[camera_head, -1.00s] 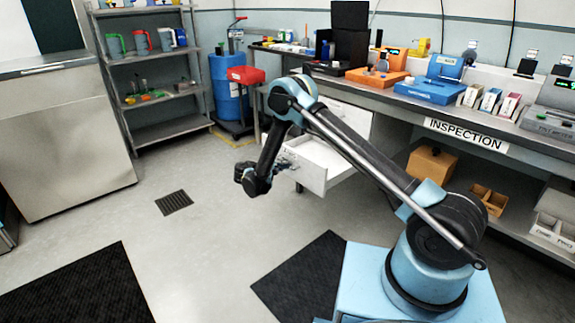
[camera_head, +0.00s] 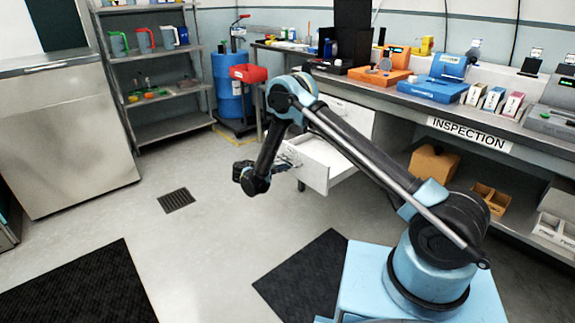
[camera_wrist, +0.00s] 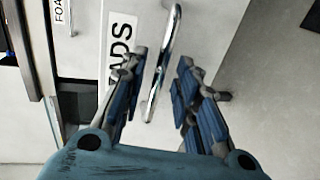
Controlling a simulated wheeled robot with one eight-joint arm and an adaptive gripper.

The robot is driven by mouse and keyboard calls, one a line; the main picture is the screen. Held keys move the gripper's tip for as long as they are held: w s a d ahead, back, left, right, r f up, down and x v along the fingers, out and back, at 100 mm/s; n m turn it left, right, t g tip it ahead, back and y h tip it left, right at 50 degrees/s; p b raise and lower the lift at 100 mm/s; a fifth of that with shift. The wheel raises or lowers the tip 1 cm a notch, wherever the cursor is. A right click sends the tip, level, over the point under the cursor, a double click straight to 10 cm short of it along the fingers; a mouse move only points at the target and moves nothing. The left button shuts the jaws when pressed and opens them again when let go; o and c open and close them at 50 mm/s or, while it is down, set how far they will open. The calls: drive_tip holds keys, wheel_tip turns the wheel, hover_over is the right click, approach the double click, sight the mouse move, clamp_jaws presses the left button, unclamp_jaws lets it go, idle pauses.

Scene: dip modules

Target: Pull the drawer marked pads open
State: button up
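The drawer marked pads (camera_head: 314,177) is white and stands out from the cabinet under the bench, its inside partly showing in the head view. In the wrist view its label (camera_wrist: 121,38) is partly hidden, with "ADS" readable. Its shiny bar handle (camera_wrist: 164,62) runs between the two fingers of my gripper (camera_wrist: 163,60). The fingers are apart, with a visible gap on each side of the bar. In the head view my gripper (camera_head: 284,160) is at the drawer's front, and its fingers are too small to make out.
Another drawer front with a label starting "FOA" (camera_wrist: 60,12) is beside it, with a dark gap between. The bench (camera_head: 420,105) with the INSPECTION sign is above and right. The floor left of my gripper is clear around a drain grate (camera_head: 176,200).

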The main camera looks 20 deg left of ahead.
drive_tip(key=v, duration=1)
drive_tip(key=shift+f, duration=0.1)
